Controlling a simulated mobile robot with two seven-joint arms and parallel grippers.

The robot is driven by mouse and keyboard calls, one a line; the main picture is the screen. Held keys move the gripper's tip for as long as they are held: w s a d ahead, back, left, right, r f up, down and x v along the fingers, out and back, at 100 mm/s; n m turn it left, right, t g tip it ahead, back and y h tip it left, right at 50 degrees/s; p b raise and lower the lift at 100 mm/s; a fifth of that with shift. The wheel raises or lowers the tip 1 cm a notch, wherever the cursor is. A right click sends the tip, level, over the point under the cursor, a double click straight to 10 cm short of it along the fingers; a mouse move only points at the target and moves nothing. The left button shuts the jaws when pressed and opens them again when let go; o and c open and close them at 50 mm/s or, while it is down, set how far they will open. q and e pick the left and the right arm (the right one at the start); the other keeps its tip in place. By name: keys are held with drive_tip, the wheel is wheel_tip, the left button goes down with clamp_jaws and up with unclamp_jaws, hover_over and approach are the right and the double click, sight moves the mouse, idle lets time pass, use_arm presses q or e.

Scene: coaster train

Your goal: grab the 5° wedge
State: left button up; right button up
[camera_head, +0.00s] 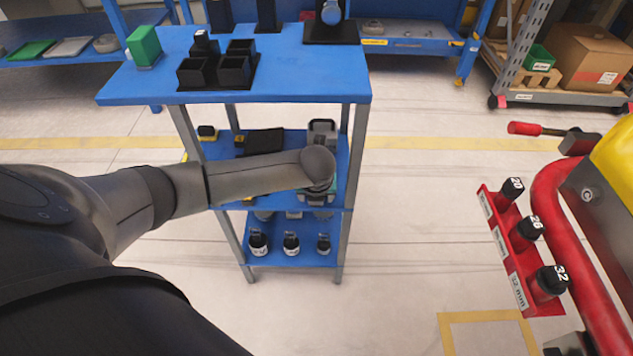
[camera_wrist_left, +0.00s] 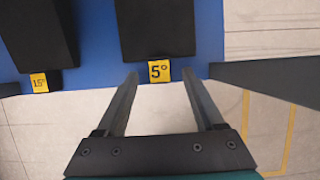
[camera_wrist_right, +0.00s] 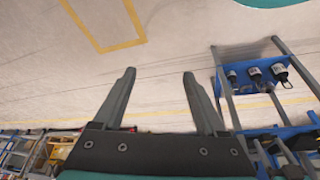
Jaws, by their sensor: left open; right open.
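The 5° wedge (camera_wrist_left: 157,30) is a black block with a yellow "5°" label, lying on a blue shelf (camera_wrist_left: 92,72) in the left wrist view. My left gripper (camera_wrist_left: 160,75) is open and empty, its fingertips at the shelf edge, one to each side of the label and just short of the block's body. In the head view my left arm reaches to the middle shelf of the blue cart, and its hand hides the fingertips and the 5° wedge. My right gripper (camera_wrist_right: 159,73) is open and empty above the floor in the right wrist view.
A 15° wedge (camera_wrist_left: 40,35) lies left of the 5° wedge. The cart's top shelf (camera_head: 310,85) is above the left hand; its bottom shelf (camera_head: 275,257) holds several black-topped items. A red rack (camera_head: 505,245) with sockets stands right. Floor between is clear.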

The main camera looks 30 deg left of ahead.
use_arm(q)
drive_tip(key=shift+w+a+f, duration=0.1)
drive_tip(key=shift+w+f, duration=0.1)
drive_tip(key=shift+f, duration=0.35)
drive_tip(key=shift+c, duration=0.2)
clamp_jaws()
idle(0.4)
